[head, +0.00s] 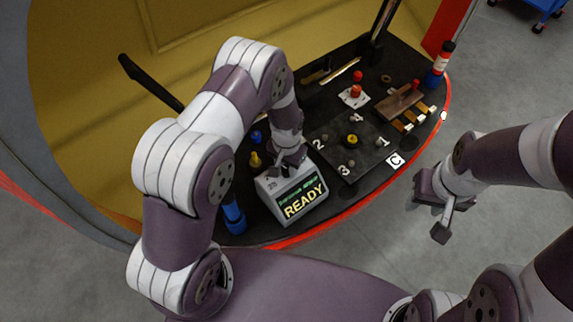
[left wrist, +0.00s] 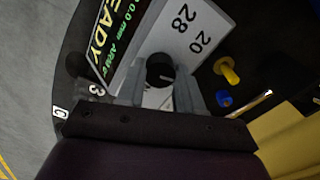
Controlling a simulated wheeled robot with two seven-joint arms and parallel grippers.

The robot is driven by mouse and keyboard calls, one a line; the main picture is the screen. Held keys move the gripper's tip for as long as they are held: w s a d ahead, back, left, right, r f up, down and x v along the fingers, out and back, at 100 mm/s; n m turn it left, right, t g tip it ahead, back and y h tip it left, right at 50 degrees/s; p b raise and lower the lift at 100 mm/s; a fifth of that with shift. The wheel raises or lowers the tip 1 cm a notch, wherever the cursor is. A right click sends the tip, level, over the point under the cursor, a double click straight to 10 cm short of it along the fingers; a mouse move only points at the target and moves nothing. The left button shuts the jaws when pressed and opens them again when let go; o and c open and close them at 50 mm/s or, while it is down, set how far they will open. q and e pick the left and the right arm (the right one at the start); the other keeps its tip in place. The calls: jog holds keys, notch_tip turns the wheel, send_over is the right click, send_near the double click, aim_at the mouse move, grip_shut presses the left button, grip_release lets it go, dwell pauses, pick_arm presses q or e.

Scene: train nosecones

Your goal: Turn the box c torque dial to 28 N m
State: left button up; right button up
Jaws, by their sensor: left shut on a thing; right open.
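The grey torque box (head: 291,192) stands near the front of the black table, its green-lit display (head: 303,203) reading READY. The left wrist view shows its sloped top (left wrist: 205,25) with the numbers 28 and 20 beside a round black dial (left wrist: 158,68). My left gripper (head: 291,155) is over the box top; in the left wrist view its fingers (left wrist: 158,88) stand on both sides of the dial, shut on it. The dial's exact pointer reading is hard to tell. The dial is hidden in the head view. My right gripper (head: 437,208) is open and empty, off the table's right side.
A dark plate numbered 1, 2 and 3 (head: 352,143) lies right of the box, with a white C label (head: 396,160) beside it. Yellow (head: 255,160) and blue (head: 257,137) pieces stand left of the gripper. A blue bottle (head: 234,214) stands left of the box.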

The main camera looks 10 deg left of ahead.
aim_at(287, 169)
pick_arm(q)
jog(key=n, duration=0.4)
jog(key=shift+n, duration=0.3)
jog(key=n, duration=0.3)
jog(key=shift+n, duration=0.3)
jog(key=n, duration=0.3)
jog(key=shift+w+n, duration=0.1)
jog(key=shift+n, duration=1.9)
jog(key=o, duration=1)
jog(key=shift+o, duration=0.2)
notch_tip(287, 169, up, 13)
jog(key=b, duration=0.1)
jog(key=shift+f, duration=0.15)
